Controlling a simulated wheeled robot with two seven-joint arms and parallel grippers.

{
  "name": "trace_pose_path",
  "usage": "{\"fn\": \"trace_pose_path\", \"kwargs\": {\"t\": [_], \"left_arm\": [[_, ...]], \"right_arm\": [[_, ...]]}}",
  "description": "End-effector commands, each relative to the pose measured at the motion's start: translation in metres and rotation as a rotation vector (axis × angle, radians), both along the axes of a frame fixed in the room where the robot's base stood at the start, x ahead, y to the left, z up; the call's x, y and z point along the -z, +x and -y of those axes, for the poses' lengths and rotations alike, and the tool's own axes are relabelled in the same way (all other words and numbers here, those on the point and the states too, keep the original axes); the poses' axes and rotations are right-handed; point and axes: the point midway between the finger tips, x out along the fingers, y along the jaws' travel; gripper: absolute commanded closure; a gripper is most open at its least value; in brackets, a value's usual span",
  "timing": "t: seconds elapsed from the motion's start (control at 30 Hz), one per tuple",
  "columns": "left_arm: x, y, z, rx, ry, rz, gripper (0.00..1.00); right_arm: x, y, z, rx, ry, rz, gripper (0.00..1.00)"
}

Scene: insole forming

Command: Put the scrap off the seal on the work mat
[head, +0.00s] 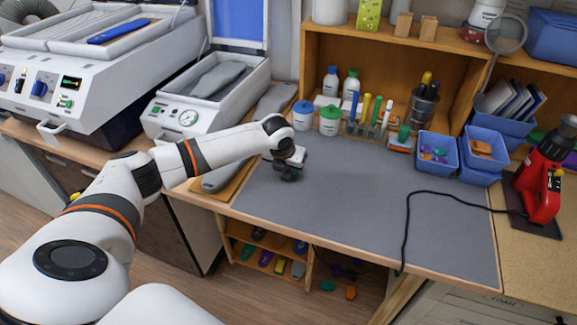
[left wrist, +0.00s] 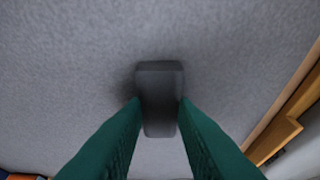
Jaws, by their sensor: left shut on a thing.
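My left gripper (head: 288,174) is low over the left part of the grey work mat (head: 350,195). In the left wrist view its two green fingers (left wrist: 161,108) are shut on a small dark grey block, the scrap (left wrist: 160,85). The mat fills the background there, with a soft shadow beside the scrap. I cannot tell whether the scrap touches the mat. In the head view the scrap is not clear against the dark gripper. A white machine with a gauge (head: 187,119) and an open lid stands behind left; I cannot make out its seal. My right gripper is not in view.
Blue and green lidded jars (head: 329,119), a rack of coloured tools and blue bins (head: 438,152) line the mat's back edge. A black cable (head: 408,225) crosses the mat's right part, near a red tool (head: 541,182). The mat's middle is clear.

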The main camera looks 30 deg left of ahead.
Motion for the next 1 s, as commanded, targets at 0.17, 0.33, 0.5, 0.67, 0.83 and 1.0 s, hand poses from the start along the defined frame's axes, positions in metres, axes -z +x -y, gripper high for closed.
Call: {"fn": "trace_pose_path", "kwargs": {"t": [0.17, 0.33, 0.5, 0.67, 0.83, 1.0], "left_arm": [[0.002, 0.0, 0.0, 0.0, 0.0, 0.0, 0.74], [0.002, 0.0, 0.0, 0.0, 0.0, 0.0, 0.54], [0.002, 0.0, 0.0, 0.0, 0.0, 0.0, 0.54], [-0.004, -0.001, 0.0, 0.0, 0.0, 0.002, 0.54], [-0.029, -0.011, 0.002, 0.001, 0.0, 0.003, 0.54], [-0.065, -0.025, 0.005, 0.001, 0.001, 0.005, 0.54]], "right_arm": [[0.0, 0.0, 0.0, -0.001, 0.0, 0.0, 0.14], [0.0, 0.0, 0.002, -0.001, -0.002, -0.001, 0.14], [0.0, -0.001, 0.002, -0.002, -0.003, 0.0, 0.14], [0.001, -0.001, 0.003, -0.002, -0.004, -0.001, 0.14], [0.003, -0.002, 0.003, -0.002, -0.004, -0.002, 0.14], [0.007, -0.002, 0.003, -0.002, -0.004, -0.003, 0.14]]}}
